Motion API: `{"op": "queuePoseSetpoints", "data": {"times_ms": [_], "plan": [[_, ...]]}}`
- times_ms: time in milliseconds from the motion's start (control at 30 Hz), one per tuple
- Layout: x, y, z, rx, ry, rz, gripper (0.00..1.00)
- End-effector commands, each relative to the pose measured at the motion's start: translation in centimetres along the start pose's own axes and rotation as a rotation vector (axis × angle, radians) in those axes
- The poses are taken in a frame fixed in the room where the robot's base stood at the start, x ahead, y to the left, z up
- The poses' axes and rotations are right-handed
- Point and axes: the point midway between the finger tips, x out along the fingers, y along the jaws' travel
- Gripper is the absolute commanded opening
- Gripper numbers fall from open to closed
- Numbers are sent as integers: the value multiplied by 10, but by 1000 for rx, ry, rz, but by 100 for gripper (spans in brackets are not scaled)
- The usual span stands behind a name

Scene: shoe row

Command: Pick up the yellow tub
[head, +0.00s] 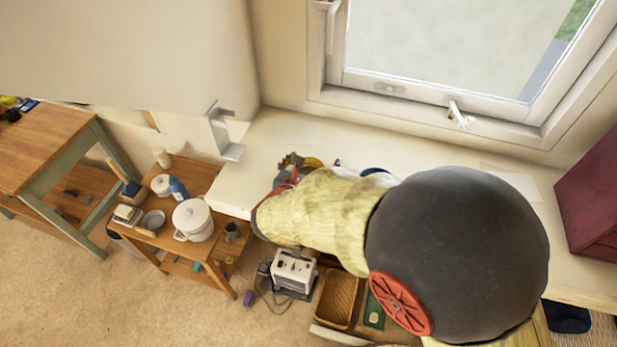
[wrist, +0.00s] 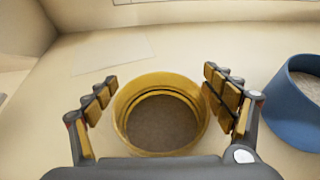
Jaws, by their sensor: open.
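The yellow tub (wrist: 161,81) stands upright on the white surface in the wrist view, its round open top facing the camera and a dark brown inside showing. My gripper (wrist: 158,92) is open, with one padded finger on each side of the tub. The left finger is a little apart from the rim. The right finger is very close to the rim, and I cannot tell if it touches. In the head view a small part of the yellow tub (head: 313,162) shows beyond my gripper (head: 290,172); my arm hides much of that area.
A blue tub (wrist: 300,100) stands just right of my right finger. A flat pale sheet (wrist: 113,55) lies behind on the left. In the head view, the white counter (head: 262,150) runs under the window, with a dark red box (head: 592,195) at its right end.

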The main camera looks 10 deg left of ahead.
Motion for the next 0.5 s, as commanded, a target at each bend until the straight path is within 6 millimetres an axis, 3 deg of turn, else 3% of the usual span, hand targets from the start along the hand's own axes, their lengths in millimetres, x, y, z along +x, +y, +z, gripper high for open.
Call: {"op": "queuePoseSetpoints", "data": {"times_ms": [233,500], "plan": [[1,0,1,1,0,0,83],[1,0,1,1,-1,0,67]]}}
